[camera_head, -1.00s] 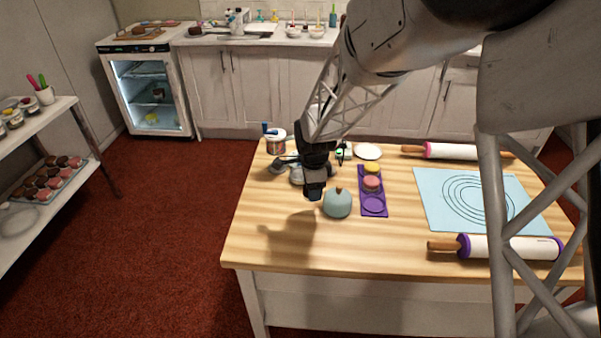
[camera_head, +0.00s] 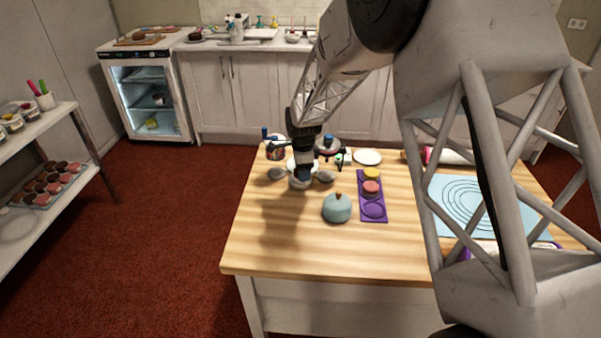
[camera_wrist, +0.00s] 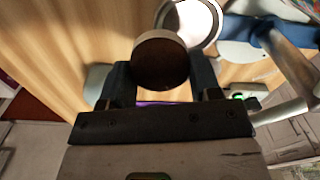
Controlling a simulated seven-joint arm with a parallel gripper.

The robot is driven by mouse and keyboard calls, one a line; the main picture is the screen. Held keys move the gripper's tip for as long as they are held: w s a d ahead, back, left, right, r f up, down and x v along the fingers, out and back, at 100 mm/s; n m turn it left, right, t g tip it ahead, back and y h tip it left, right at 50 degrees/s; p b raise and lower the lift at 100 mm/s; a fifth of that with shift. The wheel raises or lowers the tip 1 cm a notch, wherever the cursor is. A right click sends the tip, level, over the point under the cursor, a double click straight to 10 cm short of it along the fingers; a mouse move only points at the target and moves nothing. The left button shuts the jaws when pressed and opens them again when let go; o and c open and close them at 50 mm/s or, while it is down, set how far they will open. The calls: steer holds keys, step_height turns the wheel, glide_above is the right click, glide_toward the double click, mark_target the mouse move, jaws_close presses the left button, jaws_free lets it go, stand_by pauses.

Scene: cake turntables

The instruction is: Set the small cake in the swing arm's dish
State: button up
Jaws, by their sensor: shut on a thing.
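My gripper (camera_head: 301,178) is over the back left part of the wooden table, above the grey round dishes of the turntable stand (camera_head: 276,174). In the wrist view my gripper (camera_wrist: 160,75) is shut on a small dark brown round cake (camera_wrist: 160,62). A pale round dish with a grey rim (camera_wrist: 203,22) shows just beyond the cake, partly covered by it in the picture. I cannot tell whether the cake touches it. A blue part and grey arm pieces (camera_wrist: 275,40) lie to the right of that dish. In the head view the cake is not clear.
A purple tray (camera_head: 373,198) holds a yellow cake (camera_head: 372,173) and a pink cake (camera_head: 371,187); its front recess is empty. A teal dome (camera_head: 337,209) stands in front of my gripper. A white plate (camera_head: 368,157) lies behind. The table's front left is clear.

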steer(key=shift+w+a+f, duration=0.1)
steer(key=shift+w+a, duration=0.15)
steer(key=shift+w, duration=0.6)
steer(key=shift+w+a+f, duration=0.1)
steer(key=shift+w+a, duration=0.15)
steer(key=shift+w, duration=0.55)
steer(key=shift+f, duration=1.7)
steer(key=shift+f, duration=0.15)
steer(key=o, duration=0.9)
step_height(320, 180, up, 12)
